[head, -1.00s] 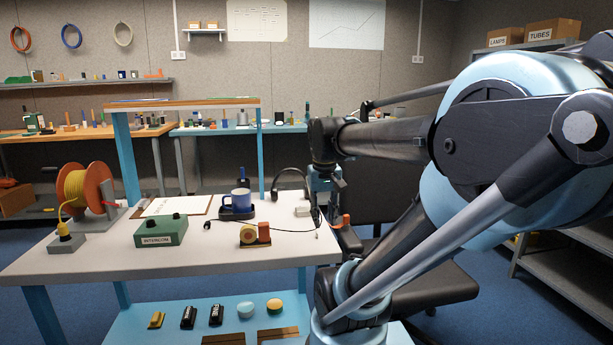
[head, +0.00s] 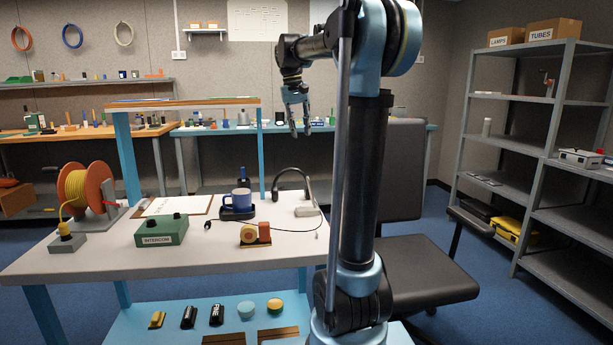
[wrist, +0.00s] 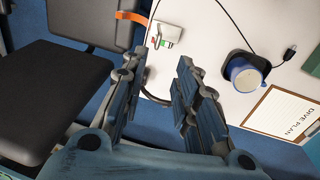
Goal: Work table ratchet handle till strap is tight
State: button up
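My gripper (head: 300,131) is raised high above the right end of the grey table (head: 120,254), fingers pointing down. In the wrist view my gripper (wrist: 156,68) has its two fingers apart with nothing between them. An orange, strap-like strip (wrist: 131,16) with a dark end shows at the table's edge in the wrist view, beyond the left finger. Whether it is the ratchet's strap or handle I cannot tell. In the head view my arm hides that spot.
A black chair (head: 425,270) stands right of the table. On the table are a blue mug (head: 238,201), a headset (head: 291,182), a green intercom box (head: 161,230), a tape roll (head: 249,234) and an orange cable drum (head: 85,190). A loose cable crosses the right end.

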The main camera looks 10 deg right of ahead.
send_over(311, 192)
jog(key=w+a, duration=0.1)
jog(key=f, duration=1.6)
jog(key=shift+w+a+f, duration=0.1)
jog(key=shift+a+f, duration=0.1)
jog(key=shift+f, duration=0.2)
grip_shut()
